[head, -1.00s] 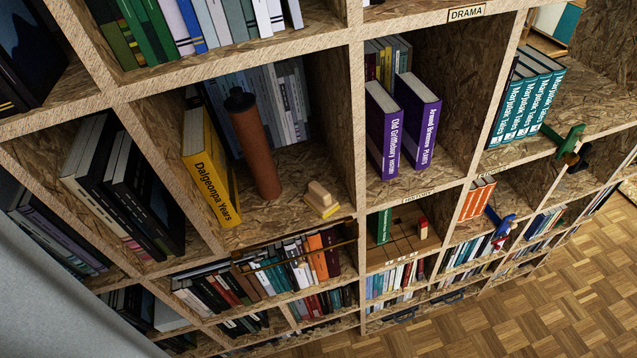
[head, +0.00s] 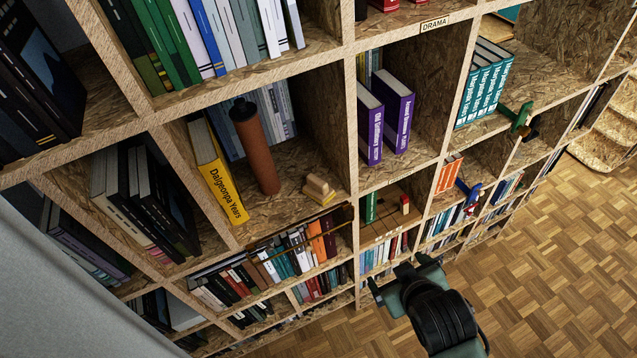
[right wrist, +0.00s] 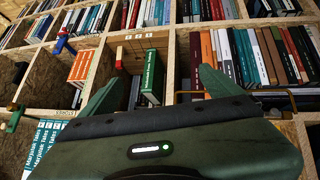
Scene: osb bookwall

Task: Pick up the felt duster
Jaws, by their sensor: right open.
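The felt duster (head: 319,190), a pale wooden block on a yellowish base, lies on the shelf floor of a middle compartment in the head view, near its front right corner. A brown cylinder with a dark cap stands to its left. My right gripper (head: 402,276) is in the head view below and to the right of the duster, in front of the lower shelves, open and apart from it. In the right wrist view its two fingers (right wrist: 160,88) are spread with nothing between them, facing the shelves. I cannot make out the duster there. My left gripper is not in view.
The brown cylinder (head: 254,147) and yellow book (head: 217,170) share the duster's compartment. A brass rail (head: 300,238) runs across the row below. Purple books (head: 397,112) stand to the right; a green bracket (head: 519,117) sticks out further right. The parquet floor (head: 545,270) is clear.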

